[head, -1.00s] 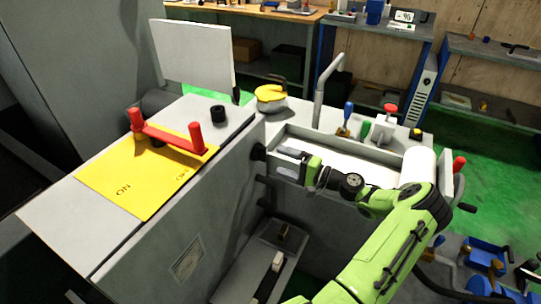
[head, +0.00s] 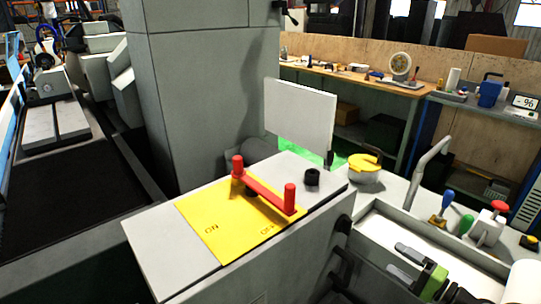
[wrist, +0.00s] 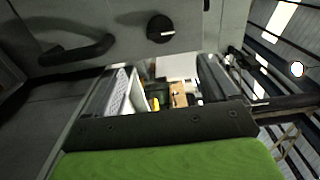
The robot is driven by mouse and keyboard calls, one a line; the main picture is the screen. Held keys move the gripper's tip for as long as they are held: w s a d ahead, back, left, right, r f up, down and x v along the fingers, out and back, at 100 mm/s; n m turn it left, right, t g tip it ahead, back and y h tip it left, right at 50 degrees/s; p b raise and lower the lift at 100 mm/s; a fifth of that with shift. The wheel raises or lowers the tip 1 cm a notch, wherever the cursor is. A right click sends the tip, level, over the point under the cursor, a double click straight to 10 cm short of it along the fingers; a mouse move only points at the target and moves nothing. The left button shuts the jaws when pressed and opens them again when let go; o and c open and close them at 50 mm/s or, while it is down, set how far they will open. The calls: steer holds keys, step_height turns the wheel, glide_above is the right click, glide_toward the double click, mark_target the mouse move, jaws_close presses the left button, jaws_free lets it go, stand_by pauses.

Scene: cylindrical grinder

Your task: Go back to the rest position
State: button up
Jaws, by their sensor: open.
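My gripper (head: 408,263) is at the lower right of the head view, its green and black wrist low at the edge. Its two grey fingers are apart with nothing between them, pointing left toward the side of the grey machine cabinet (head: 150,255). They are over the white tray-like trough on the machine. Most of my arm is out of the head view.
A black handle (wrist: 75,50) and a round black knob (wrist: 160,28) are close ahead in the wrist view. The cabinet top carries a yellow plate (head: 215,232) with a red-ended bar (head: 262,192). A yellow-lidded pot (head: 365,168), a bent pipe (head: 425,165) and a red-topped device (head: 488,225) stand behind.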

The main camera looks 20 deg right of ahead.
steer(key=w+a+r+n+g+p, duration=0.1)
steer(key=w+a+r+n+g, duration=0.2)
steer(key=a, duration=0.5)
steer(key=w+a+r+n+g+p, duration=0.1)
steer(key=a+r+n+g, duration=0.2)
steer(key=a+g, duration=0.4)
steer(key=w+a+r+n+g+p, duration=0.2)
steer(key=w+a+r+n+g, duration=0.1)
steer(key=a, duration=0.6)
steer(key=s+a+r+n+h+p, duration=0.1)
steer(key=s+a+r+n+h, duration=0.1)
steer(key=s+a+r, duration=0.3)
steer(key=s+a+r+n+t+h+p, duration=0.1)
steer(key=s+a+r, duration=0.5)
steer(key=s, duration=0.7)
step_height(320, 180, up, 2)
steer(key=n+h+p, duration=0.1)
steer(key=n+h, duration=0.1)
steer(key=shift+s+r+h, duration=0.15)
steer(key=shift+r+h, duration=0.05)
steer(key=shift+h, duration=0.1)
steer(key=shift+a, duration=0.1)
